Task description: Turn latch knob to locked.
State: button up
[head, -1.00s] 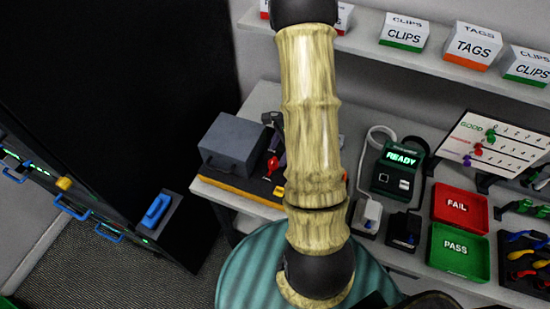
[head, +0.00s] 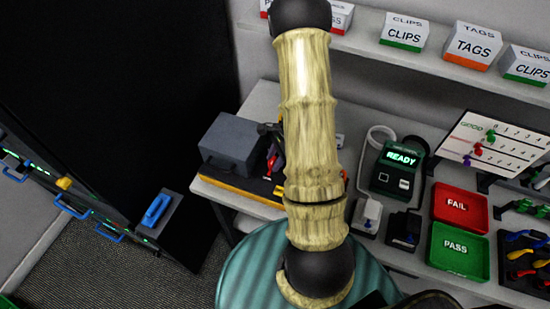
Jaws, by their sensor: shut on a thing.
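The latch knob (head: 271,162) is a small red piece at the front of a dark grey box on the bench, left of my arm in the head view. My gripper (head: 275,148) is the dark shape at the knob, largely hidden behind my pale forearm. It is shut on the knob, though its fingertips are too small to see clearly. The knob's exact angle and any lock marking cannot be made out.
The grey box (head: 231,143) sits on a base with a yellow front edge (head: 240,190). A tester reading READY (head: 398,170), a red FAIL tray (head: 477,201) and a green PASS tray (head: 481,262) stand to the right. A round teal stool (head: 242,270) is below.

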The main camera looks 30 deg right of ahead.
jog(key=shift+w+m+b, duration=0.1)
jog(key=shift+m+b, duration=0.2)
jog(key=shift+b, duration=0.05)
jog(key=m+t+b, duration=0.1)
jog(key=m+b, duration=0.3)
jog(key=shift+f+t+h, duration=0.2)
jog(key=shift+t+h, duration=0.1)
jog(key=shift+t, duration=0.1)
jog(key=m+b, duration=0.2)
jog(key=m, duration=0.1)
jog(key=m+t+h+b, duration=0.1)
jog(key=b, duration=0.1)
jog(key=shift+s, duration=0.3)
jog(key=m+h+b, duration=0.1)
jog(key=m, duration=0.1)
jog(key=m+t+b, duration=0.1)
jog(key=m+b, duration=0.1)
jog(key=m, duration=0.1)
jog(key=shift+a+r+h, duration=0.1)
jog(key=shift+a+h, duration=0.1)
jog(key=shift+h, duration=0.2)
jog(key=m+b, duration=0.1)
jog(key=m, duration=0.1)
jog(key=m+h+b, duration=0.1)
jog(key=m, duration=0.1)
jog(key=shift+s+a+r+h, duration=0.1)
jog(key=shift+h, duration=0.2)
jog(key=shift+m, duration=0.3)
jog(key=o, duration=1)
jog(key=shift+c, duration=0.2)
